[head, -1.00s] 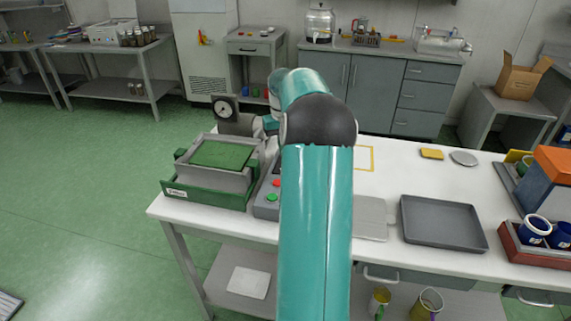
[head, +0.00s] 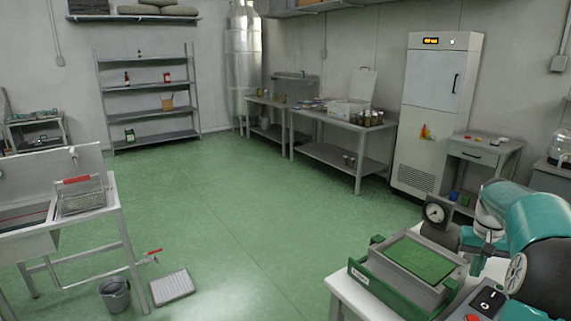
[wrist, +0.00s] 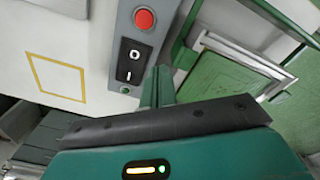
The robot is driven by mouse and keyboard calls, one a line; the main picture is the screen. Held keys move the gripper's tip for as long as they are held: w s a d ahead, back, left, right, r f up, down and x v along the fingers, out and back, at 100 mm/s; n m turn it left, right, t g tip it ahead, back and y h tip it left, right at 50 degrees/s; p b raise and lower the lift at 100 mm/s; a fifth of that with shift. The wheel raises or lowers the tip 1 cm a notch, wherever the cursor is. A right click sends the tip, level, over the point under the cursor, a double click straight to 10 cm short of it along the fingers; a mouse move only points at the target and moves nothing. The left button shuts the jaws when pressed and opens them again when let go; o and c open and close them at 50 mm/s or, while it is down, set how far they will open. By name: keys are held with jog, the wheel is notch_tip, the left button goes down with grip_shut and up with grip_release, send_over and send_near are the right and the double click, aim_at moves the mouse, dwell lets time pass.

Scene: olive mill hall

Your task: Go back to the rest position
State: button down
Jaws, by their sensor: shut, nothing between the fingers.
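My gripper (wrist: 158,86) shows in the wrist view as two teal fingers pressed together, with nothing between them. It hangs over the grey control box (wrist: 118,50), which has a red button, a black 0/I switch and a small green button. The fingers look close to the box's edge, but I cannot tell whether they touch it. In the head view my arm (head: 540,235) reaches in at the right edge, and its fingers cannot be made out.
A yellow outline (wrist: 57,77) marks the white table. Green floor is open to the left, with a bucket (head: 115,295) and floor grate (head: 172,287).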

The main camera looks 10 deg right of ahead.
jog(key=s+a+r+n+t+h, duration=0.15)
jog(key=a+r, duration=0.25)
jog(key=a, duration=0.9)
jog(key=a+r+n+t, duration=0.15)
jog(key=a+r, duration=0.35)
jog(key=a, duration=0.7)
jog(key=s+a+f+n+t+y, duration=0.1)
jog(key=s+a+f, duration=0.1)
jog(key=s+a, duration=0.5)
jog(key=s+a+f+n+t+y, duration=0.1)
jog(key=s+a+n, duration=0.1)
jog(key=s+a, duration=0.5)
jog(key=a, duration=0.4)
jog(key=shift+s+f+n, duration=0.3)
jog(key=shift+s+f, duration=0.1)
